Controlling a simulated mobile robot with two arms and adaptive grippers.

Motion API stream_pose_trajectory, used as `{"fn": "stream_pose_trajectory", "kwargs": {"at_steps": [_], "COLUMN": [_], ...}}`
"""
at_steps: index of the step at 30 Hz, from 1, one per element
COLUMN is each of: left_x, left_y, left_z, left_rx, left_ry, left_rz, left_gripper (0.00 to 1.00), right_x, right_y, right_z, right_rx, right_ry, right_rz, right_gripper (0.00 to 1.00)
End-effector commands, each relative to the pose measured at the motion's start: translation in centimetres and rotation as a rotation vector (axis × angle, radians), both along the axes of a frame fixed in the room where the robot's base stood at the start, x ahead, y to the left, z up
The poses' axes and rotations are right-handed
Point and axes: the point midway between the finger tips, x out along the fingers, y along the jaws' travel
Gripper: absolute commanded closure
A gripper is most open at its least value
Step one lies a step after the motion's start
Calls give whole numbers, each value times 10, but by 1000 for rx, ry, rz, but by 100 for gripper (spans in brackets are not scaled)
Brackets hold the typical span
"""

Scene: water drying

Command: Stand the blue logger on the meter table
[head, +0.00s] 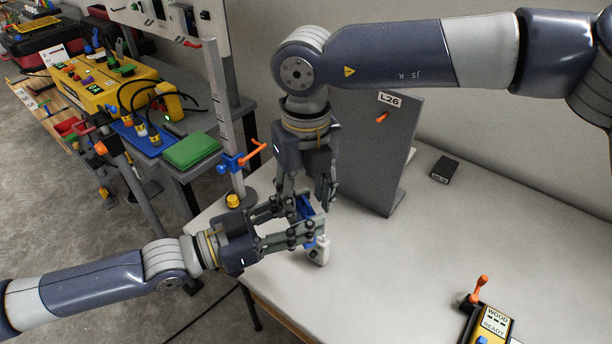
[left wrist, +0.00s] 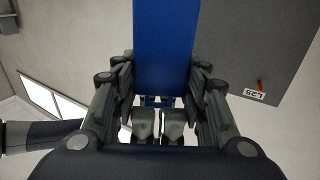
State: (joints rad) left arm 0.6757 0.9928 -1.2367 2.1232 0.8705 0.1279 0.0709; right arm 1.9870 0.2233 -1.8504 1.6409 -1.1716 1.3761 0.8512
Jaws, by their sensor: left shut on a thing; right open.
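The blue logger (head: 305,207) is held in my left gripper (head: 309,224), which is shut on it above the near left part of the white table (head: 400,270). In the left wrist view the logger (left wrist: 165,45) is a long blue slab between the fingers. My right gripper (head: 307,198) points down from above, open, with its fingers on either side of the logger's upper part; I cannot tell whether they touch it. The fingers hide much of the logger. A small white piece (head: 319,252) shows just below my left fingers; whether it is separate is unclear.
A yellow meter reading WOOD READY (head: 492,326) with an orange lever sits at the white table's front right. A grey upright panel labelled L26 (head: 375,150) and a black box (head: 445,169) stand behind. A side bench holds a green pad (head: 192,150). The table's middle is clear.

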Motion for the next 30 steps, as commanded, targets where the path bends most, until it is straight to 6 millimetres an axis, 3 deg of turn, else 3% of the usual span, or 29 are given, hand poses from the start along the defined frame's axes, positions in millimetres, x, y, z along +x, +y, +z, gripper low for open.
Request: {"fn": "stream_pose_trajectory", "kwargs": {"at_steps": [5, 13, 19, 22, 23, 25, 26, 30], "left_x": [0, 0, 0, 0, 0, 0, 0, 0], "left_y": [0, 0, 0, 0, 0, 0, 0, 0], "left_z": [0, 0, 0, 0, 0, 0, 0, 0], "left_rx": [-1, -1, -1, -1, -1, -1, -1, 0], "left_ry": [0, 0, 0, 0, 0, 0, 0, 0], "left_rz": [0, 0, 0, 0, 0, 0, 0, 0], "left_gripper": [84, 84, 84, 84, 57, 41, 36, 36], "right_x": [-1, 0, 0, 0, 0, 0, 0, 0], "right_y": [0, 0, 0, 0, 0, 0, 0, 0], "right_z": [-11, -12, -12, -12, -12, -12, -12, -12], "right_rx": [0, 0, 0, 0, 0, 0, 0, 0], "right_ry": [1, 0, 0, 0, -1, -1, -1, -1], "right_rz": [2, 2, 2, 2, 2, 2, 2, 2], "right_gripper": [56, 56, 100, 100, 100, 100, 100, 100]}}
